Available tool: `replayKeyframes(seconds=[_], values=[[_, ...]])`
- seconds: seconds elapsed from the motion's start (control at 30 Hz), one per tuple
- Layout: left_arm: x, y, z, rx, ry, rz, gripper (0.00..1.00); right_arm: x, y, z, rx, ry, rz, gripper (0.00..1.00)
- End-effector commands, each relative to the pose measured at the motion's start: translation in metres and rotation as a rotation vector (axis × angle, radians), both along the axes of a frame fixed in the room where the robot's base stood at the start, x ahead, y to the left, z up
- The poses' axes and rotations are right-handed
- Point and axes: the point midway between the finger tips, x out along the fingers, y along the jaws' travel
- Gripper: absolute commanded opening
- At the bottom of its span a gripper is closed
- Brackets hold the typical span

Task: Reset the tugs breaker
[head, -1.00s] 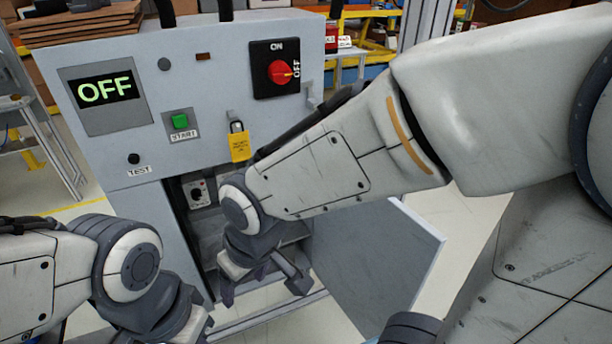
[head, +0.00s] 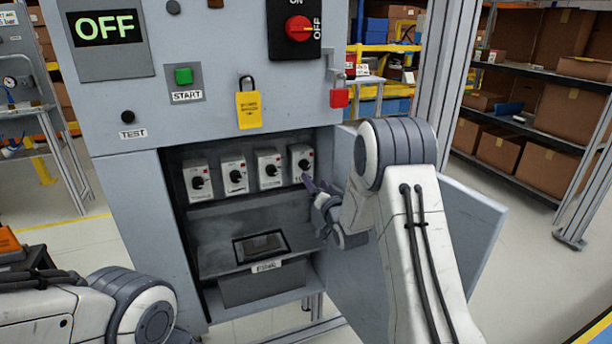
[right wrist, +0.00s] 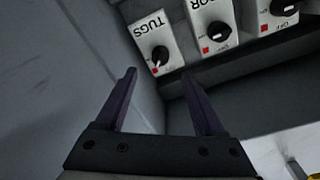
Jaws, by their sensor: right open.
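The TUGS breaker (head: 301,163) is the rightmost of several white breaker units inside the open cabinet. In the right wrist view the TUGS breaker (right wrist: 152,38) appears upside down, with a black rotary knob and a small red mark. My right gripper (head: 312,186) is at the cabinet opening, just below and right of that breaker. In the right wrist view my right gripper (right wrist: 159,74) is open and empty, its fingertips apart just below the knob; whether they touch the unit cannot be told. My left arm shows at bottom left, its gripper out of frame.
The open cabinet door (head: 462,220) stands right of my right arm. A display (head: 104,27) reads OFF, and a red main switch (head: 299,29) sits on the upper panel. A yellow padlock tag (head: 249,108) hangs above the opening. A shelf with a dark tray (head: 262,247) lies below.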

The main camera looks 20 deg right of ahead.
Motion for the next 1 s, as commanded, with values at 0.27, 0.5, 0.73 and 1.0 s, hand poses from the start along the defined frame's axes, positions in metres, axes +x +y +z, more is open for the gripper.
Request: replayKeyframes(seconds=[0.27,0.5,0.73,1.0], values=[[0.0,0.0,-0.003,0.0,0.0,0.0,0.0,0.052,0.001,0.0,0.0,-0.001,0.002,0.71],[0.0,0.0,-0.005,0.0,0.0,0.0,0.0,0.081,0.0,0.0,-0.001,0.002,0.001,0.71],[0.0,0.0,-0.005,0.0,0.0,0.0,0.0,0.089,0.0,0.0,-0.001,0.003,0.001,0.71],[0.0,0.0,-0.005,0.0,0.0,0.0,0.0,0.089,0.0,0.001,-0.001,0.003,0.001,0.4]])
